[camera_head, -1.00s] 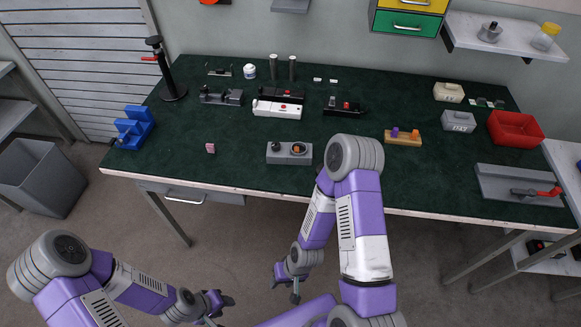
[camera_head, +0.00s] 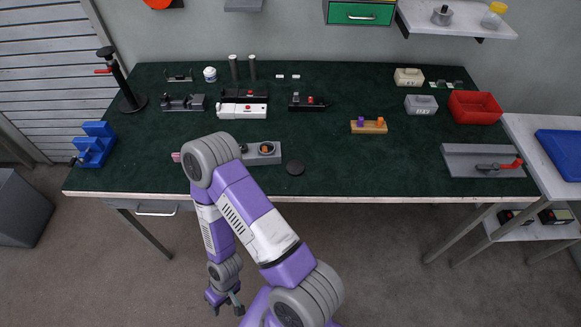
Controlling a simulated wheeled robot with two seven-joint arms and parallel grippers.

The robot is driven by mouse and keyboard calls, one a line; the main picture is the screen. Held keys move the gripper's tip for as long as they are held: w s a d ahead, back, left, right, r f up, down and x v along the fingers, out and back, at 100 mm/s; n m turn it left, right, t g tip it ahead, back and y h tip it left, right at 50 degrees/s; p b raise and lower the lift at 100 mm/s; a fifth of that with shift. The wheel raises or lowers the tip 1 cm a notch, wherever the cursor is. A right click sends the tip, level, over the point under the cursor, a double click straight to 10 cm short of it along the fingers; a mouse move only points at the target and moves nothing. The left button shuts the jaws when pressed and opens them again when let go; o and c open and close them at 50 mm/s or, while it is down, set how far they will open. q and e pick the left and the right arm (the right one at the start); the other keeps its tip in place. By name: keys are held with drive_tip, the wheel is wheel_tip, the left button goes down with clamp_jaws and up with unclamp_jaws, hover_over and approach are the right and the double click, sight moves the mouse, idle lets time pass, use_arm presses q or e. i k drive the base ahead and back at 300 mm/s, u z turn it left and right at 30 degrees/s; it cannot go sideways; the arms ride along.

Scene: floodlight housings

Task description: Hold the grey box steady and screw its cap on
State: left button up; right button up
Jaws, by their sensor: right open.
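A small light grey box (camera_head: 421,104) with dark marks on its front stands at the back right of the green table, left of the red bin. My right gripper (camera_head: 227,300) hangs low in front of the table, open and empty, apart from these things. My left gripper is out of view.
A red bin (camera_head: 475,107) and a grey tray with a red-handled tool (camera_head: 483,160) are at the right. A wooden block with pegs (camera_head: 369,127) stands mid-right. Black and white fixtures (camera_head: 242,110) fill the back left. The table's front middle right is clear.

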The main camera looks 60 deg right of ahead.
sight(255, 156)
drive_tip(key=k, duration=0.75)
drive_tip(key=z, duration=0.95)
drive_tip(key=i, duration=0.3)
drive_tip(key=z, duration=0.05)
